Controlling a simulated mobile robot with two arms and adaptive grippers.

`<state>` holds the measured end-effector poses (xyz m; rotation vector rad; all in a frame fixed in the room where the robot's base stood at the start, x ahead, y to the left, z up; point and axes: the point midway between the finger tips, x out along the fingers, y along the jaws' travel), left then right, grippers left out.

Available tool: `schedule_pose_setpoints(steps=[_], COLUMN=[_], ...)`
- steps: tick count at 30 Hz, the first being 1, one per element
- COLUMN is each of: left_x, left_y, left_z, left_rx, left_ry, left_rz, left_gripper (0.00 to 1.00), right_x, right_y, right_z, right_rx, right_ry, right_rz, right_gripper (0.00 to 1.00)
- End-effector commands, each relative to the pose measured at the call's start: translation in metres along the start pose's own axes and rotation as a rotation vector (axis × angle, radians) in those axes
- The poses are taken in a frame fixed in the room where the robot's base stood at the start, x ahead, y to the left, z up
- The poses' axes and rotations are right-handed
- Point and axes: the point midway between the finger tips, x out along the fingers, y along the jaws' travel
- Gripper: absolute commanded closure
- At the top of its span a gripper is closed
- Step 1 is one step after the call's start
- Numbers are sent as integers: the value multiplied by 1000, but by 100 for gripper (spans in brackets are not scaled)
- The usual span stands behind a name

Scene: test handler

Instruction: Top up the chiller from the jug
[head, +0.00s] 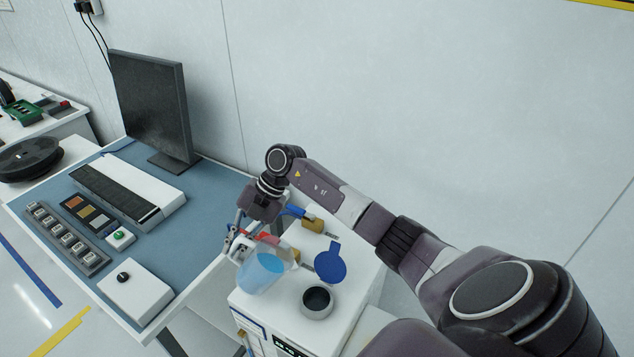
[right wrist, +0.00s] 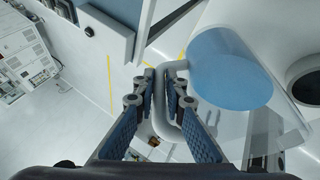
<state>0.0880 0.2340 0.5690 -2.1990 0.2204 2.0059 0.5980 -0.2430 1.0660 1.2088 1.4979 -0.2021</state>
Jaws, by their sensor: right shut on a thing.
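My right gripper (head: 240,246) is shut on the handle of a clear jug (head: 258,284) holding blue liquid. In the right wrist view the gripper (right wrist: 166,92) has its fingers on both sides of the pale handle, and the jug (right wrist: 232,75) is right of them. The white chiller (head: 288,310) stands at the right end of the bench. Its round dark filler opening (head: 317,299) is uncovered, with a blue cap (head: 331,264) beside it. The jug is left of the opening, over the chiller's left edge; I cannot tell its exact tilt or height. My left gripper is not in view.
The blue-topped bench (head: 205,200) left of the chiller holds a monitor (head: 150,105), a white-and-black unit (head: 128,192), a row of sockets (head: 66,238) and a white box with a black knob (head: 135,293). A yellow-brown item (head: 313,225) sits on the chiller's back part.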

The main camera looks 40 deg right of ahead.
Motion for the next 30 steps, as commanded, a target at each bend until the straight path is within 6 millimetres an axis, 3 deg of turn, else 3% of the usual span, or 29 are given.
schedule_pose_setpoints(steps=[16, 30], left_x=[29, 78], left_y=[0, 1], left_z=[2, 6], left_rx=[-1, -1], left_ry=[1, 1], left_rz=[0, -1], left_gripper=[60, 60], right_x=[37, 60], right_y=[7, 4], right_z=[16, 26], right_rx=[98, 164], right_ry=[-4, -5], right_rz=[-233, -389], right_gripper=[100, 100])
